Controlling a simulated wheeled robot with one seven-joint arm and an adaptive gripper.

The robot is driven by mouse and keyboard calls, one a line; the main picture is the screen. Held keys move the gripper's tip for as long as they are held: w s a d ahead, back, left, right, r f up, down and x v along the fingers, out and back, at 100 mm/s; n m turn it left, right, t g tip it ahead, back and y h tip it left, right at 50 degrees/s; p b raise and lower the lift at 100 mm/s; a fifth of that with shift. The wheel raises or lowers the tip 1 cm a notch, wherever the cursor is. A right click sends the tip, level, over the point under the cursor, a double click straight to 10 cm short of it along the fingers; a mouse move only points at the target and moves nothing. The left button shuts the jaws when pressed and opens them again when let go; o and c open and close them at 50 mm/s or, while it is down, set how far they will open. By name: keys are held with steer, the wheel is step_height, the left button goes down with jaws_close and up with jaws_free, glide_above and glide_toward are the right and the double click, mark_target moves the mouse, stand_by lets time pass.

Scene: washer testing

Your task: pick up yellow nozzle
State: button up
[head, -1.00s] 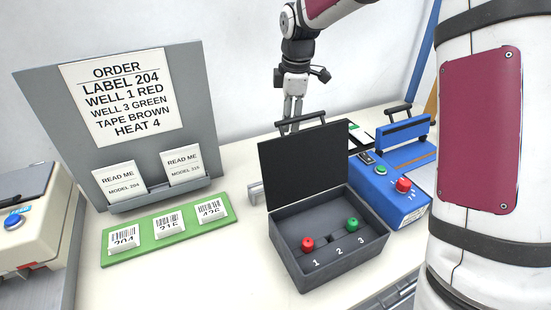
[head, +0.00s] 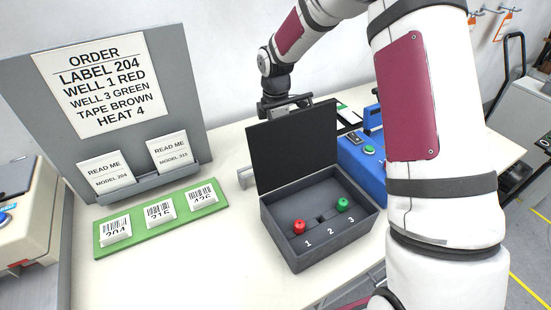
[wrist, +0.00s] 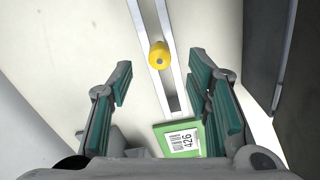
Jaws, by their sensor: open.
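The yellow nozzle (wrist: 159,55) shows in the wrist view, seated in a grey slotted rail (wrist: 144,28). It lies in the gap between my fingers, and I see no contact. My gripper (wrist: 162,66) is open and empty, one finger pad on each side of the nozzle. In the head view my gripper (head: 283,104) is behind the raised lid (head: 292,145) of the dark case, which hides its fingers. The nozzle is hidden in the head view.
The dark case (head: 322,252) holds a red nozzle (head: 299,227) and a green nozzle (head: 342,204). A green label tray (head: 136,225) lies to its left; its edge also shows in the wrist view (wrist: 160,132). A blue machine (head: 358,168) stands right of the case.

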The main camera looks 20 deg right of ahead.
step_height(320, 180, down, 4)
steer(key=shift+f, duration=0.15)
jaws_close()
stand_by(0.4)
